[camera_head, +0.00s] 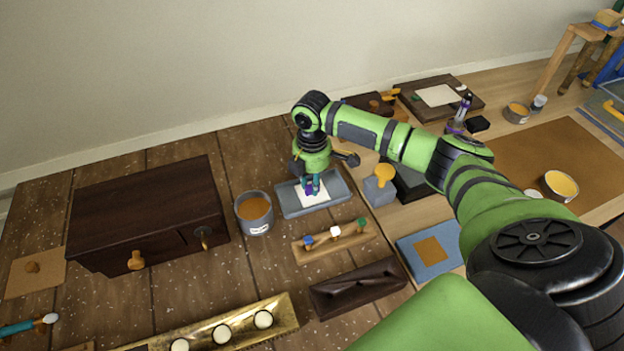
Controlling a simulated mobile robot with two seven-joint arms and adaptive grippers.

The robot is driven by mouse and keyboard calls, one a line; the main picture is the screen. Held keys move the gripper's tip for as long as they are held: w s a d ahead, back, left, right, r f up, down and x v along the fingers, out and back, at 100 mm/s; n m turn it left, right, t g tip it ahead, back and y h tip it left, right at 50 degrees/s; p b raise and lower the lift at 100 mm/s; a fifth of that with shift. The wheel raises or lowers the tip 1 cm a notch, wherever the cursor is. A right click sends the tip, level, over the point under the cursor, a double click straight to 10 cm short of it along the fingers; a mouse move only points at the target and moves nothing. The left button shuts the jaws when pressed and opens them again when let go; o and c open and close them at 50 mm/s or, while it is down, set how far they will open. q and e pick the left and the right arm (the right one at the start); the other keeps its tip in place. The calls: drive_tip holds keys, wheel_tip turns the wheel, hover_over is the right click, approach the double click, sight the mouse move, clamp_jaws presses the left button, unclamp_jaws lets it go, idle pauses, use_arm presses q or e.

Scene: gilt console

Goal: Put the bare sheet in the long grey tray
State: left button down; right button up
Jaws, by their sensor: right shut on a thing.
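The long grey tray (339,189) lies on the wooden surface near the middle of the view. A plain white sheet (304,199) is inside the outline of the tray, under my right gripper. My right gripper (313,188) points down over the tray and is shut on the sheet, with its fingertips at the sheet's middle. The fingers hide part of the sheet, and I cannot tell whether the sheet touches the tray floor. My left gripper is not in view.
A can of orange-brown stuff (254,213) stands left of the tray, beside a dark drawer box (150,207). A wooden rack with coloured knobs (350,236) lies in front. A grey block with an orange knob (379,187) stands right. Another pale sheet (438,95) lies on a dark board behind.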

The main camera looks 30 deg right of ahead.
drive_tip(key=o, duration=0.8)
drive_tip(key=shift+f, duration=0.15)
wheel_tip(320, 180, up, 12)
drive_tip(key=b, duration=0.1)
drive_tip(key=shift+r, duration=0.2)
